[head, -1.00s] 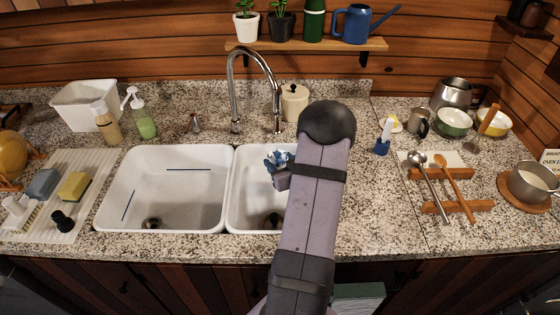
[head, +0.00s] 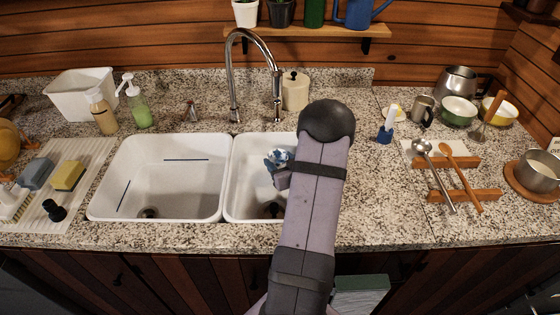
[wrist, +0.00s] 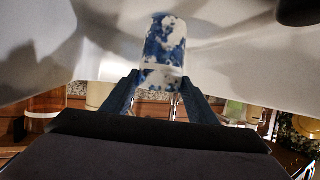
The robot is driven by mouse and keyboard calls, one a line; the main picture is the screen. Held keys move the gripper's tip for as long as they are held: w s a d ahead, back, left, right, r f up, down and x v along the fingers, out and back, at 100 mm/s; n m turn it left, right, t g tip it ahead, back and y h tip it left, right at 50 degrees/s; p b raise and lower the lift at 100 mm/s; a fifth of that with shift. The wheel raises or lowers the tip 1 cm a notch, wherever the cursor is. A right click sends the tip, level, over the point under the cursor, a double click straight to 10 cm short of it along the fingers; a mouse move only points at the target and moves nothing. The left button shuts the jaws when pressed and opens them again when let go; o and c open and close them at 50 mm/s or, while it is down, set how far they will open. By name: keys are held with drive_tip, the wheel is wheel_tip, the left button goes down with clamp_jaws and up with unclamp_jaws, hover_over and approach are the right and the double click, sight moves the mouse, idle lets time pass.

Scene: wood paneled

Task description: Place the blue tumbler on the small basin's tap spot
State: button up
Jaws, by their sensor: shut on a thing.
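The blue tumbler (head: 277,158), mottled blue and white, is in the small basin's area at the right of the double sink. My gripper (head: 282,172) is shut on it; my arm hides part of both in the head view. In the wrist view the tumbler (wrist: 164,50) stands out between the two dark fingers (wrist: 158,90), with white basin surface behind it. The small basin (head: 243,185) is partly covered by my arm. The tap (head: 232,80) arches up behind the sink, its spout end above and behind the tumbler. I cannot tell whether the tumbler touches the basin.
The large basin (head: 165,185) on the left is empty. A cream lidded jar (head: 296,92) stands behind the small basin by the spout. A blue-based brush (head: 386,133) stands to the right. A ladle and spoon lie on a wooden rack (head: 463,196). Soap bottles (head: 140,108) stand back left.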

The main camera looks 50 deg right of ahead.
drive_tip(key=shift+f+b, duration=0.3)
drive_tip(key=shift+b, duration=0.05)
drive_tip(key=o, duration=1.6)
drive_tip(key=shift+r+b, duration=0.3)
drive_tip(key=shift+r, duration=4.7)
drive_tip(key=shift+a, duration=0.1)
